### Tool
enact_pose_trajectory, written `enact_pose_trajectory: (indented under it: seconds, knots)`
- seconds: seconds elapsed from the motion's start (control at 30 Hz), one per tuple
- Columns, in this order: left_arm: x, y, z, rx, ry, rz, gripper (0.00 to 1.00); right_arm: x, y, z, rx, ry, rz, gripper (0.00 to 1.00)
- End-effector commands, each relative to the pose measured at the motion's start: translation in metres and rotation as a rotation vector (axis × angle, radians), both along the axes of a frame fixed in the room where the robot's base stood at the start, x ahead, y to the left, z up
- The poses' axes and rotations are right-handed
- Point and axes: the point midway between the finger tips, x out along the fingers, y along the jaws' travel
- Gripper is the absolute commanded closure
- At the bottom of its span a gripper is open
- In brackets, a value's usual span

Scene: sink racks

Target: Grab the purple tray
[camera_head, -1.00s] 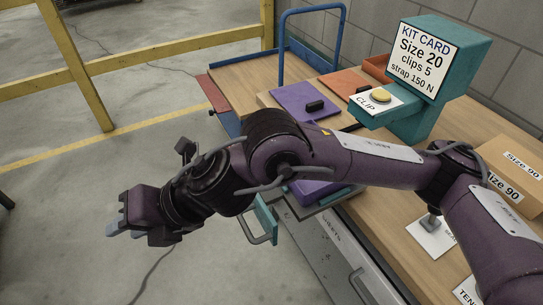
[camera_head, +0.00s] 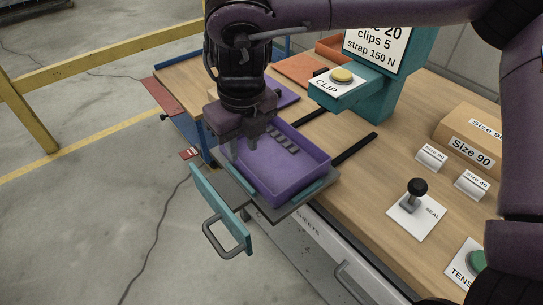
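The purple tray (camera_head: 302,186) is open-topped and sits on a grey plate (camera_head: 290,208) at the bench's front edge, with several small dark grey pieces (camera_head: 285,143) in a row inside it. My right gripper (camera_head: 249,148) points down at the tray's far left end, its fingers close to that end wall. The fingers look spread apart, with no clear grip on the tray. They partly hide that end, so I cannot tell whether they touch it. My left gripper is not in view.
A teal flap with a handle (camera_head: 225,215) hangs at the tray's left front. A teal stand (camera_head: 385,105) with a yellow clip button (camera_head: 341,75) is behind. A black-knobbed seal lever (camera_head: 416,188) and cardboard box (camera_head: 470,135) are to the right.

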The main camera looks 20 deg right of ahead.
Motion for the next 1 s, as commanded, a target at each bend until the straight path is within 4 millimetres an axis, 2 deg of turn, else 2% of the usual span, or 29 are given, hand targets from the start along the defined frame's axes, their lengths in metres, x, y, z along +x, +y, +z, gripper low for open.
enact_pose_trajectory:
  seconds: [0.3, 0.63, 0.87, 1.0]
  knots:
    - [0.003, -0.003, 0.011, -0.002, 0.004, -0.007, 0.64, 0.0, 0.001, -0.045, 0.0, 0.001, 0.0, 0.71]
    - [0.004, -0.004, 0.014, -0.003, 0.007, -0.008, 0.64, 0.001, 0.001, -0.052, 0.001, -0.001, 0.001, 0.71]
    - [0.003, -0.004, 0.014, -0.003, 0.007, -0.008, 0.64, 0.001, 0.001, -0.052, 0.001, -0.001, 0.001, 1.0]
    - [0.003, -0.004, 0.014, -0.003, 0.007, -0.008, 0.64, 0.001, 0.001, -0.052, 0.001, -0.001, 0.001, 1.0]
